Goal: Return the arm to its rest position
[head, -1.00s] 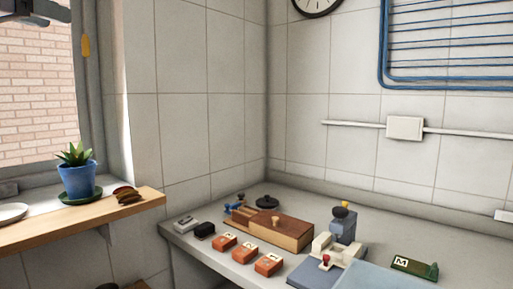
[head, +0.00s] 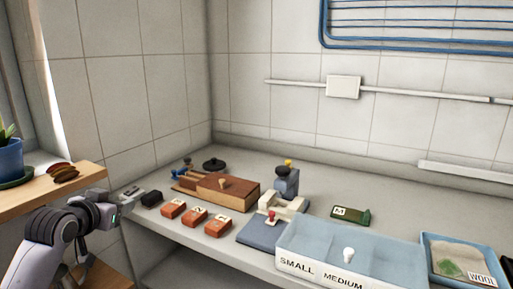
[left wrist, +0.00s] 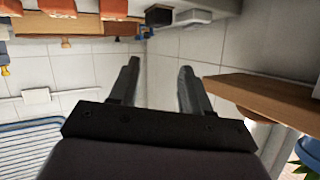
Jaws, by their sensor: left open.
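My left arm comes in at the lower left of the head view. My right gripper is in neither view.
The wooden shelf (head: 30,197) with a plant pot (head: 9,160) lies close to my left arm. The grey counter (head: 300,175) carries orange blocks (head: 195,216), a wooden box (head: 240,195), a sectioned tray (head: 300,268) and a blue wool tray (head: 490,262).

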